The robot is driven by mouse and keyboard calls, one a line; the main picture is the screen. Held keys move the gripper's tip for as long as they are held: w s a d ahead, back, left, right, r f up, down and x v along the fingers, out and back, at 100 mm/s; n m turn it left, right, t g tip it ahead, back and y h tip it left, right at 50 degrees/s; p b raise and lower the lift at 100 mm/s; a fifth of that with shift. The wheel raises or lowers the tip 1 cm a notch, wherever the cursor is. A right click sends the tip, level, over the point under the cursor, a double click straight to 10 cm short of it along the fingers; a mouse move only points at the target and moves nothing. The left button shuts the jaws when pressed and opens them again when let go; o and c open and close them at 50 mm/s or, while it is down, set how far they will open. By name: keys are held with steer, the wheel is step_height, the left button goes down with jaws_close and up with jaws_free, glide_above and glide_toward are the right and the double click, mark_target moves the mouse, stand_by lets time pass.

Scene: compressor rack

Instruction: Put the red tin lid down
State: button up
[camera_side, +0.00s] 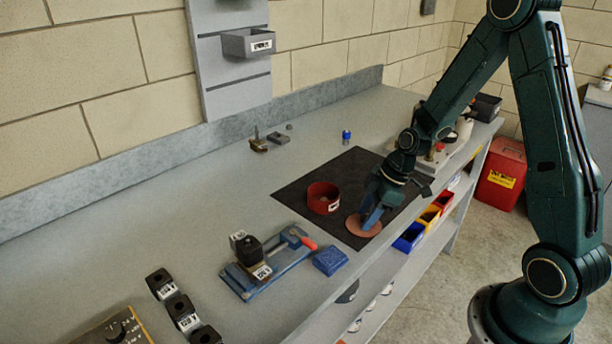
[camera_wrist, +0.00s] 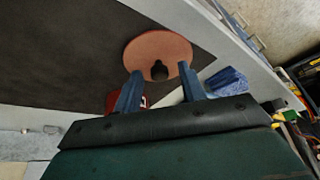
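The red tin lid (camera_side: 355,228) is a flat reddish disc on the dark mat near its front edge. In the wrist view the lid (camera_wrist: 158,43) shows a black knob (camera_wrist: 159,71) at its middle. My gripper (camera_side: 372,219) is low over the lid, its fingers pointing down. In the wrist view my gripper (camera_wrist: 161,72) is open, with one finger on each side of the knob and gaps between. The red tin (camera_side: 323,199) stands on the mat to the left of the lid, with its top open. It is partly hidden behind a finger in the wrist view.
The dark mat (camera_side: 302,193) has free room behind the tin. A blue block (camera_side: 330,261) and a blue clamp fixture (camera_side: 268,262) stand to the left. A small blue can (camera_side: 346,137) stands behind the mat. Coloured bins (camera_side: 428,218) sit below the bench edge.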

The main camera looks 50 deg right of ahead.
steer(key=shift+r, duration=0.15)
steer(key=v, duration=1.2)
stand_by(0.4)
steer(key=shift+a, duration=0.1)
stand_by(0.4)
steer(key=s+a+r+m+t+h, duration=0.1)
steer(key=s+a+r+m, duration=0.3)
steer(key=s+a+r, duration=0.1)
steer(key=s+a+r+m+t+h, duration=0.1)
steer(key=s+a+r+m, duration=0.4)
steer(key=s, duration=0.5)
steer(key=shift+s+r+h, duration=0.25)
steer(key=shift+r+h, duration=0.35)
steer(key=shift+r, duration=0.55)
